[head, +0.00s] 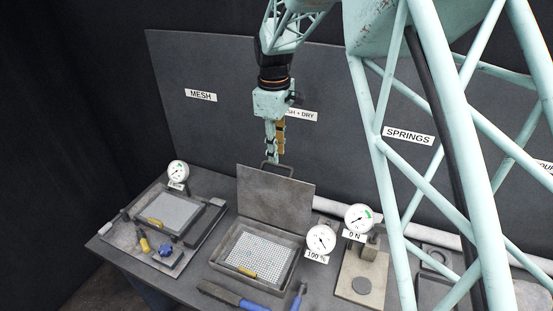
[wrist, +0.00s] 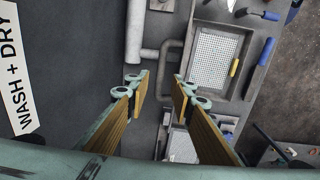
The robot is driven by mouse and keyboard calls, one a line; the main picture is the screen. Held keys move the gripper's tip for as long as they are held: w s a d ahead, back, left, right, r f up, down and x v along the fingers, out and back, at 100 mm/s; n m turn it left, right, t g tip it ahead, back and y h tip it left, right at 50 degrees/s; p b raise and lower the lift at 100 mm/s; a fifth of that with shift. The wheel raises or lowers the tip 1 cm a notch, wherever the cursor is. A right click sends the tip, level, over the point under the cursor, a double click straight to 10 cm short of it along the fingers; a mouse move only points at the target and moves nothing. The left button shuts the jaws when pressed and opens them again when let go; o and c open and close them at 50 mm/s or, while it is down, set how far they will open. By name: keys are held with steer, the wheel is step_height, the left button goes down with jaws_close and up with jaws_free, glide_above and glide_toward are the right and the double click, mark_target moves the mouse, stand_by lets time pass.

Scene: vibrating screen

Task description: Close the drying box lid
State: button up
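The drying box (head: 297,262) sits on the bench with a white mesh and a yellow-handled piece inside; it also shows in the wrist view (wrist: 246,45). Its grey lid (head: 275,197) stands open, roughly upright at the box's back edge. A dark loop handle (head: 277,165) is at the lid's top edge; in the wrist view the handle (wrist: 162,62) appears beyond and between the fingertips. My gripper (head: 277,150) hangs just above the handle, pointing down. In the wrist view my gripper (wrist: 160,82) has its fingers apart with nothing clamped. Whether it touches the handle cannot be told.
A dial gauge reading 100 % (head: 320,240) stands right of the box, and a 0 N gauge (head: 359,218) further right. A screen tray (head: 175,212) is at left. Blue-handled tools (head: 232,296) lie in front. A back panel (head: 215,130) rises behind the bench.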

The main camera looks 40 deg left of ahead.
steer(key=shift+w+f, duration=0.1)
steer(key=shift+f, duration=1.8)
steer(key=shift+c, duration=0.7)
jaws_close()
